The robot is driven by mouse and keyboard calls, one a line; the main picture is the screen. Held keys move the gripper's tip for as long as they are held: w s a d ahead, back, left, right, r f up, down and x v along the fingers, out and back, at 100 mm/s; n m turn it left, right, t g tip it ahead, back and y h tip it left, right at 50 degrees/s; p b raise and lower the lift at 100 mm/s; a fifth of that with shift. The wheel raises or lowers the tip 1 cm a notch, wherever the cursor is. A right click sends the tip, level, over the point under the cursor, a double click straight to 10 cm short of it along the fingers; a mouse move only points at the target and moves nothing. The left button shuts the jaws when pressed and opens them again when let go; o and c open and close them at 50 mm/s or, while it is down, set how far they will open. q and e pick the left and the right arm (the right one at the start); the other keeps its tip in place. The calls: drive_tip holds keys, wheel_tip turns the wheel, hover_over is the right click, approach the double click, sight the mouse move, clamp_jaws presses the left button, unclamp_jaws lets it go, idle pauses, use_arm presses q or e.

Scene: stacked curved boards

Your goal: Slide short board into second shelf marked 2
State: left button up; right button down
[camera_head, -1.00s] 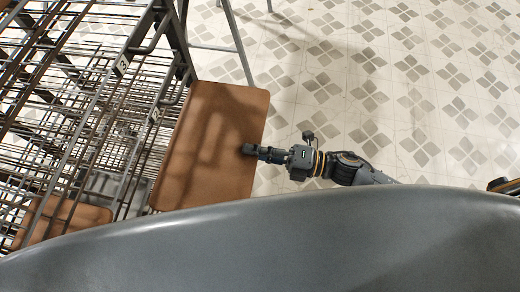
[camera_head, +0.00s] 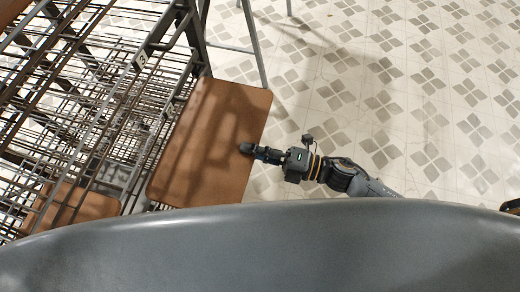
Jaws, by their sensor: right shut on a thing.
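The brown board (camera_head: 205,135) is beside the right side of the metal rack, its left edge against or just inside the rack; I cannot tell which. My right gripper (camera_head: 250,149) is shut on the board's right edge, its arm coming in from the right. The wire shelf rack (camera_head: 110,100) fills the left of the view. A small white label (camera_head: 140,60) is on its frame; its mark is too small to read surely. My left gripper is not in view.
Another brown board (camera_head: 75,210) lies low in the rack at the lower left. A grey metal leg (camera_head: 254,45) stands behind the rack. The patterned tile floor (camera_head: 400,100) at the right is clear.

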drive_tip(key=shift+x, duration=1.45)
drive_tip(key=shift+r, duration=0.1)
approach(187, 134)
drive_tip(key=shift+x, duration=1.25)
drive_tip(key=shift+p, duration=0.3)
drive_tip(key=shift+b+x, duration=0.35)
drive_tip(key=shift+x, duration=3.3)
drive_tip(key=shift+f, duration=0.25)
drive_tip(key=shift+a, duration=0.1)
drive_tip(key=shift+b+x, duration=0.85)
drive_tip(key=shift+x, duration=2.75)
